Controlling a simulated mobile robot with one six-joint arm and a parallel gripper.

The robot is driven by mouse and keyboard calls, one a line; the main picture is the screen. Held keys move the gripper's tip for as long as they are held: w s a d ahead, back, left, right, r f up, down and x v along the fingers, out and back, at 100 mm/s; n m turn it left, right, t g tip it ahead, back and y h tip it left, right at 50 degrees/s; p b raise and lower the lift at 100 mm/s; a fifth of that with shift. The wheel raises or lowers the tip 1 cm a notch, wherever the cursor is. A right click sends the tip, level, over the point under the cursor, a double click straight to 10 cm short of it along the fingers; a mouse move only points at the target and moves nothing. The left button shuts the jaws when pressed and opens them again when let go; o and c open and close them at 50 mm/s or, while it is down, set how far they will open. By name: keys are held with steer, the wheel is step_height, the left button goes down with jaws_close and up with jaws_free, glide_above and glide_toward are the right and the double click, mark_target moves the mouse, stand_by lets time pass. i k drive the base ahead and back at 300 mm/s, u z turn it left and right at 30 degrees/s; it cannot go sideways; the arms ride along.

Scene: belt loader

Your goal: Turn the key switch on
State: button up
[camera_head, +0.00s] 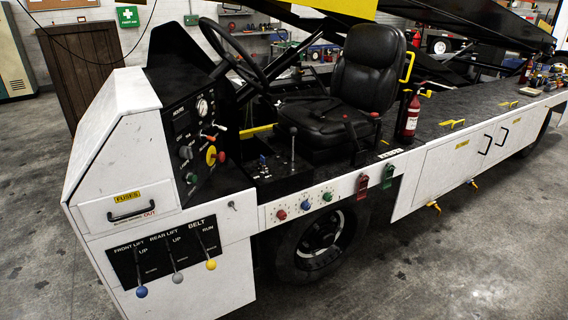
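The belt loader's black dash panel (196,140) stands upright left of the steering wheel (233,55). It carries a round gauge (202,107), a grey knob (186,152), a green knob (192,178), a yellow round piece with a dark centre (211,156), a red knob (221,156) and small levers with red and white tips. I cannot tell which of these, if any, is the key switch, or its position. A small metallic fitting (232,205) sits on the white side panel below the dash; it is too small to identify. My gripper is not in view.
A lever panel (165,256) with blue, grey and yellow knobs is at the lower left. A white "FUSES" drawer (128,208) is above it. The black seat (345,95) and a red fire extinguisher (410,117) stand behind. Bare concrete floor (470,255) lies at the front right.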

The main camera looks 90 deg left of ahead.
mark_target(263, 169)
steer(key=u, duration=0.05)
steer(key=i, duration=0.5)
steer(key=z, duration=0.4)
steer(key=k, duration=0.2)
steer(key=u, duration=2.85)
steer(key=k, duration=0.2)
steer(key=u, duration=1.65)
